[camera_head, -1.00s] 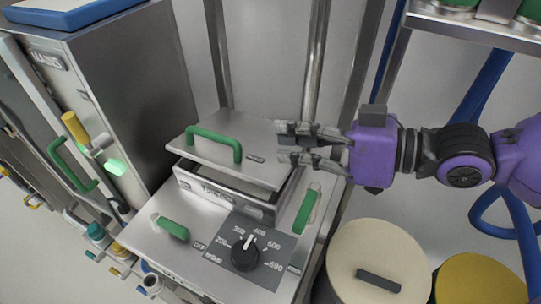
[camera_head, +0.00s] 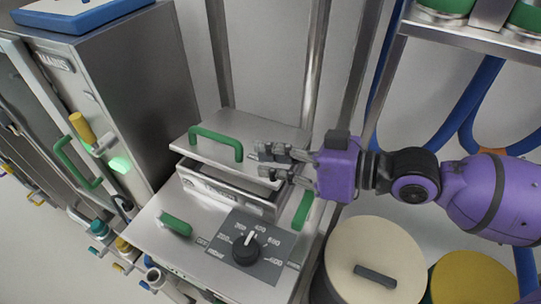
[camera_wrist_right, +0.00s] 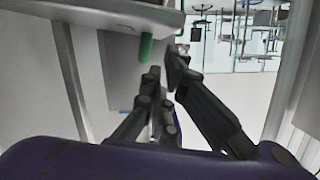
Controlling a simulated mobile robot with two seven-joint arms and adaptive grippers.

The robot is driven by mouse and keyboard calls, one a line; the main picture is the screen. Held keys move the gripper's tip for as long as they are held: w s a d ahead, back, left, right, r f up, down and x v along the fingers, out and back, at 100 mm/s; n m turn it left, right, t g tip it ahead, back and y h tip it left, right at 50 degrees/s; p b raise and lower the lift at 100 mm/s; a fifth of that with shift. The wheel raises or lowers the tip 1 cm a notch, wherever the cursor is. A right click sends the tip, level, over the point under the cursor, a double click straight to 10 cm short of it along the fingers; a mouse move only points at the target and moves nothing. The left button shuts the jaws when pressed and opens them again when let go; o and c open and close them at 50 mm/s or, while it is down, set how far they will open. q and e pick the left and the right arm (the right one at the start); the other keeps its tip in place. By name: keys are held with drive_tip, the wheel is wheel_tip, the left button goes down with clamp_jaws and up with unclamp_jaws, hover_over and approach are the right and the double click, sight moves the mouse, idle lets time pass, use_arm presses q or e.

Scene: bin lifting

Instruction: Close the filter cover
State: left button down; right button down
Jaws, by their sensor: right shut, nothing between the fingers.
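The filter cover is a flat metal lid (camera_head: 215,152) with a green arched handle (camera_head: 217,142), above a square metal filter box (camera_head: 225,190). It sits raised, with a dark gap under its front edge. My right gripper (camera_head: 254,162) is shut and empty, pointing left across the right part of the lid and hiding some of it. I cannot tell whether it touches the lid. In the right wrist view, the fingers (camera_wrist_right: 163,75) are close together, below a pale panel edge (camera_wrist_right: 95,10) and near a green piece (camera_wrist_right: 146,47). My left gripper is not in view.
A dial panel (camera_head: 252,245) and green latches (camera_head: 176,225) (camera_head: 302,211) lie around the box. A tall metal cabinet (camera_head: 140,95) stands at left. Round lidded containers (camera_head: 375,255) (camera_head: 472,280) are at lower right. Vertical metal posts rise behind.

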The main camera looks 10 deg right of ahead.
sight(267, 181)
drive_tip(key=f, duration=0.2)
drive_tip(key=s+f, duration=0.1)
drive_tip(key=shift+s+a, duration=0.1)
drive_tip(key=shift+a, duration=0.3)
